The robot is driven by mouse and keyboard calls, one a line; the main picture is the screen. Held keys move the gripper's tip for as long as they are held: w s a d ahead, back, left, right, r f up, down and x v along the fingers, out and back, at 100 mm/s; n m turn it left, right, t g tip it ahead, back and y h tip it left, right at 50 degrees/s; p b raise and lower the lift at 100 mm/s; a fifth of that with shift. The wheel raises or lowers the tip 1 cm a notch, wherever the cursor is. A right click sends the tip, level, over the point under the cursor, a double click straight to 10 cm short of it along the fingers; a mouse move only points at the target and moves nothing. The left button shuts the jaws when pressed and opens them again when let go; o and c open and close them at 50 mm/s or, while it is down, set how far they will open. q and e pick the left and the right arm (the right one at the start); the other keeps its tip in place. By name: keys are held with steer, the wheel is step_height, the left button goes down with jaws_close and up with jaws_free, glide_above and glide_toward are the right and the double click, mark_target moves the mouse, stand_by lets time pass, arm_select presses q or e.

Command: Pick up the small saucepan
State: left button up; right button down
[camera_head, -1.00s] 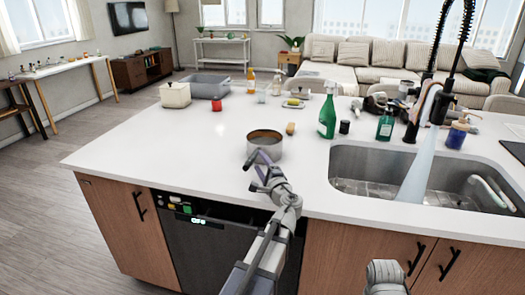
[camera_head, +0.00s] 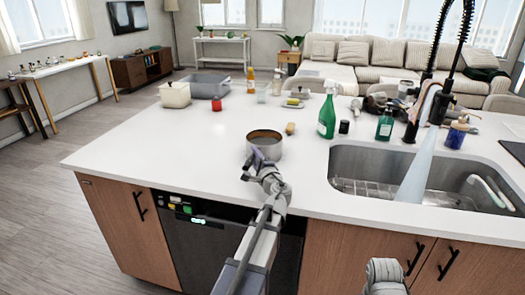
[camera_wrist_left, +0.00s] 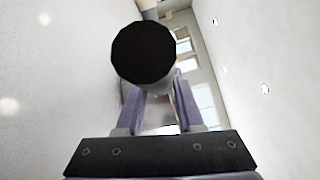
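The small saucepan (camera_head: 268,148) is a round grey metal pot standing upright on the white counter, left of the sink. My left gripper (camera_head: 252,167) is at its near side, low over the counter's front part. In the left wrist view, a round black end, apparently the saucepan's handle (camera_wrist_left: 143,55), is close to the camera, with its shaft running away between the purple fingers of the left gripper (camera_wrist_left: 160,95). The fingers stand apart with a gap between them; I cannot tell whether they touch the handle. My right gripper is out of view.
The sink (camera_head: 420,180) with running water is to the right. A green spray bottle (camera_head: 327,115), a small tan block (camera_head: 290,128) and a red item (camera_head: 217,104) stand beyond the saucepan. The counter left of it is clear.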

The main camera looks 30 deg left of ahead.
arm_select(q)
jaws_close()
stand_by(1.0)
